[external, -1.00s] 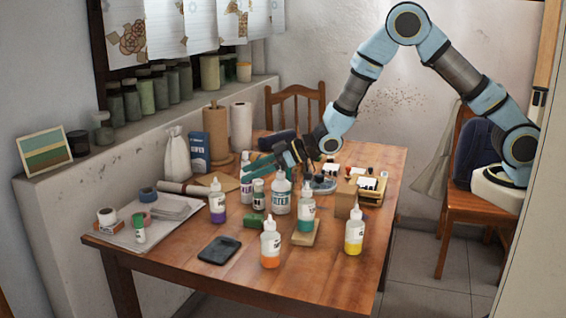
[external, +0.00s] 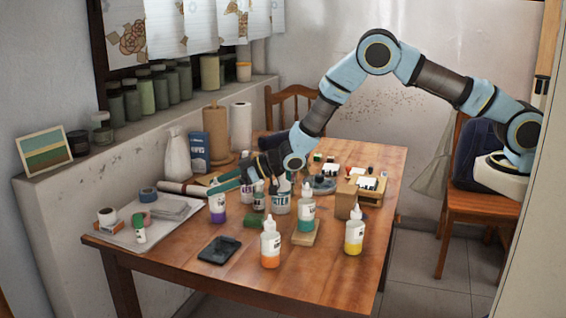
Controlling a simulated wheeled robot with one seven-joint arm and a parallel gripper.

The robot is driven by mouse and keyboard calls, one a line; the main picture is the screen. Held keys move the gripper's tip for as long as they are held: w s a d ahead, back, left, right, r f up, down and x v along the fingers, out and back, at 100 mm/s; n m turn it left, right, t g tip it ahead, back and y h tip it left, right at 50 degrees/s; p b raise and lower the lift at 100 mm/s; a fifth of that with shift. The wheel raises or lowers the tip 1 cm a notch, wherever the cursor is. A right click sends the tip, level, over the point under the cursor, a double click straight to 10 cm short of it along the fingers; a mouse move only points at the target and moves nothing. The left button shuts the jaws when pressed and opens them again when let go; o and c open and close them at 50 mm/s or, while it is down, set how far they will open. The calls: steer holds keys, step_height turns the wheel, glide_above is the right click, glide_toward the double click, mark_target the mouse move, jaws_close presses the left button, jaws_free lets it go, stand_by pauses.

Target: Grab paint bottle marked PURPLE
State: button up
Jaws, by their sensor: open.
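The bottle with purple paint (external: 217,209) stands upright on the wooden table, left of the middle. It has a white label, too small to read, and a pale nozzle top. My gripper (external: 229,181) is open, with teal fingers pointing left toward the top of the purple bottle. In this view the fingers overlap the area at and just behind the bottle's upper part. I cannot tell whether they touch it or are around it.
Bottles of orange (external: 270,246), teal (external: 306,212) and yellow (external: 354,236) paint stand to the right. A dark phone-like slab (external: 219,249) lies in front.

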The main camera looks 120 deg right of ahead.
steer(key=shift+w+d+f, duration=0.1)
steer(key=shift+w+f, duration=0.05)
steer(key=shift+w, duration=0.15)
jaws_close()
stand_by(0.4)
stand_by(0.9)
